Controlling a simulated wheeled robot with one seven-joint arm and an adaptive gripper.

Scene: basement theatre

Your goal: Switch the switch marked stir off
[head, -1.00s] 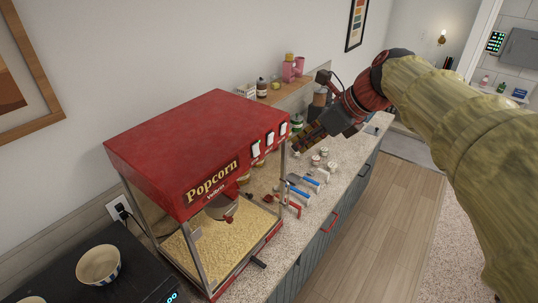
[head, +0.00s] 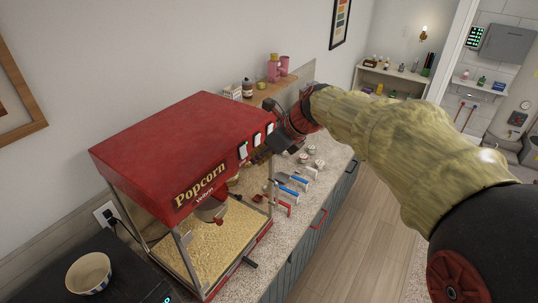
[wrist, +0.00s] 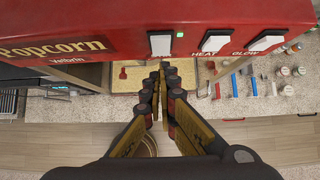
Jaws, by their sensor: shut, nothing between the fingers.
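The red popcorn machine (head: 185,145) stands on the counter, with a row of white rocker switches on its front panel. In the wrist view, the leftmost switch (wrist: 160,44) has a lit green light (wrist: 180,34) beside it, and the label below it is hidden by my fingertips. The middle switch (wrist: 215,42) is marked HEAT and the right switch (wrist: 265,41) GLOW. I cannot read "stir" anywhere. My gripper (wrist: 162,66) is shut and empty, its tips just below the leftmost switch; I cannot tell if they touch the panel. It also shows in the head view (head: 259,157).
Blue-handled scoops (head: 290,186) and small jars (head: 309,156) lie on the counter to the right of the machine. A striped bowl (head: 89,273) sits on a black appliance at lower left. The wooden floor (head: 335,240) in front of the counter is clear.

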